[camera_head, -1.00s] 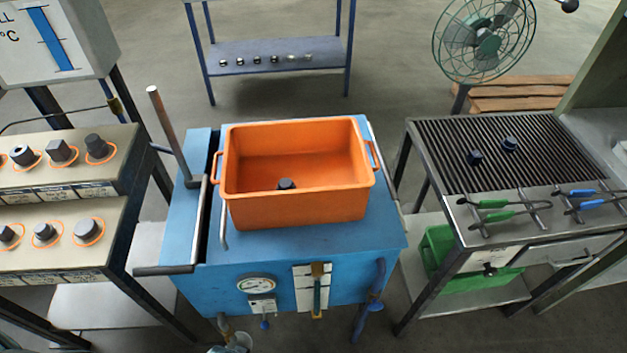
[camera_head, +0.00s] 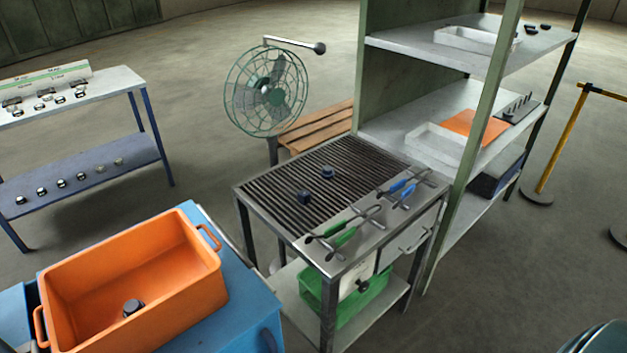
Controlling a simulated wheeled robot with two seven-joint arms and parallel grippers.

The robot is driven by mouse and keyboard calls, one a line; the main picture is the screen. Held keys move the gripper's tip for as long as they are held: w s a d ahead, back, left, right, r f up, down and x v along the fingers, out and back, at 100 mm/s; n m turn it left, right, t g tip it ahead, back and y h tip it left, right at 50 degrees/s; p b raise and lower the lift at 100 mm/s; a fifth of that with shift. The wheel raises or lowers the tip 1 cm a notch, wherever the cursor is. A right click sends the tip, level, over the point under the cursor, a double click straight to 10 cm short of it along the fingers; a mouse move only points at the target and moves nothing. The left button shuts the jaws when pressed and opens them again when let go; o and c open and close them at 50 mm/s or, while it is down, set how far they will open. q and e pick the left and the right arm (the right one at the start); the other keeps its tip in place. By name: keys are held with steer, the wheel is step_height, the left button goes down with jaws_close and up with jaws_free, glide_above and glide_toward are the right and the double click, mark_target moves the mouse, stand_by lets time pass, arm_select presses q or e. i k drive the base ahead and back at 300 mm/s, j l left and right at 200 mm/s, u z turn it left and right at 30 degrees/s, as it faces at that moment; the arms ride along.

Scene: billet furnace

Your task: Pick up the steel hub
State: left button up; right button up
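I cannot tell for sure which piece is the steel hub. A small dark metal piece (camera_head: 133,307) lies inside the orange bin (camera_head: 190,299) at the lower left. Two more small dark pieces, a left one (camera_head: 304,197) and a right one (camera_head: 327,172), sit on the slatted top of the steel table (camera_head: 262,190). They are too small to make out their exact shape. Neither of my grippers shows in the head view.
Green-handled tongs (camera_head: 345,236) and blue-handled tongs (camera_head: 402,186) lie on the table's front plate. A green crate (camera_head: 372,303) is below. A fan (camera_head: 266,90) stands behind, a shelf rack (camera_head: 400,105) to the right. Small parts rest on a two-level bench (camera_head: 95,87).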

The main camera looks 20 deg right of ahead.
mark_target(327, 172)
steer(key=i+l+u, duration=0.25)
steer(key=l, duration=1.8)
steer(key=l+u, duration=0.25)
steer(key=l, duration=1.8)
